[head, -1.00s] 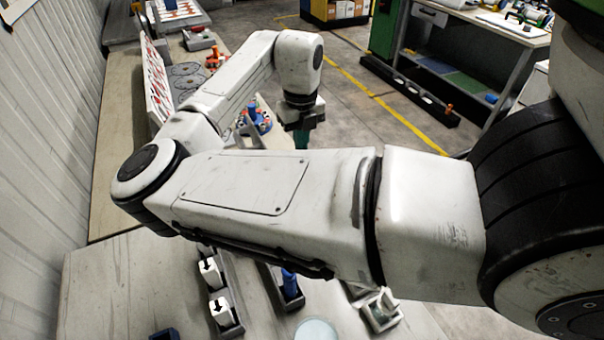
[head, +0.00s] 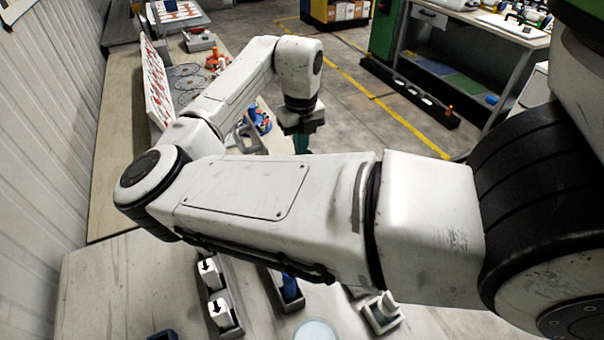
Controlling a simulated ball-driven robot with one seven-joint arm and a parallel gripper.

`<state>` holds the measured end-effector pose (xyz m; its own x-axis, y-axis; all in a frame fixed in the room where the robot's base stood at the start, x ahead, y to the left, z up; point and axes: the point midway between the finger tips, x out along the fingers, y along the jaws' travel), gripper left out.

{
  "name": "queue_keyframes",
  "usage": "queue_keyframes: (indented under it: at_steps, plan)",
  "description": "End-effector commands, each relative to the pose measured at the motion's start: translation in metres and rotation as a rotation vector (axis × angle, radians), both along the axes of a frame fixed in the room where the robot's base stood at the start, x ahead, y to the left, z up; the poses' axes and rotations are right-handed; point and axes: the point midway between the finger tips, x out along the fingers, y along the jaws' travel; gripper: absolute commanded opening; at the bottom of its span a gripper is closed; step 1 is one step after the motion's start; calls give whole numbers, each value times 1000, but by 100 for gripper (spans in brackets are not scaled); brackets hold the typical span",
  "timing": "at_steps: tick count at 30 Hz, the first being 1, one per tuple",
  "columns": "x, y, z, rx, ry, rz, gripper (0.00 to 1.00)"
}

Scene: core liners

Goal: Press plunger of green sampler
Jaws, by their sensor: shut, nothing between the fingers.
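My gripper (head: 301,127) is at the end of my arm, in the upper middle of the head view, pointing down. Its dark body shows, but its fingertips are mostly hidden; it is shut with nothing held. A narrow teal-green piece (head: 301,144) shows directly beneath it, just above the edge of my forearm. This may be the green sampler; the rest is hidden behind my arm. I cannot tell whether the gripper touches it, and its plunger cannot be made out.
On the near table, white blocks with black arrows (head: 220,312), a blue cylinder (head: 290,287) and a white piece in a grey holder (head: 382,312) stand below my arm.

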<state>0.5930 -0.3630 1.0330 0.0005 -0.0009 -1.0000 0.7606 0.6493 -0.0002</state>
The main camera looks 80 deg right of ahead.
Motion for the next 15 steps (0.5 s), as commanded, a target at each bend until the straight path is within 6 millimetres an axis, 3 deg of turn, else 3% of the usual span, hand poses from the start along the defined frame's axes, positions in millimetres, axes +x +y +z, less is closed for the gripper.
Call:
queue_keyframes:
  at_steps: [15]
  plan:
    - [0, 1, -8, 4, 0, 0, 0]
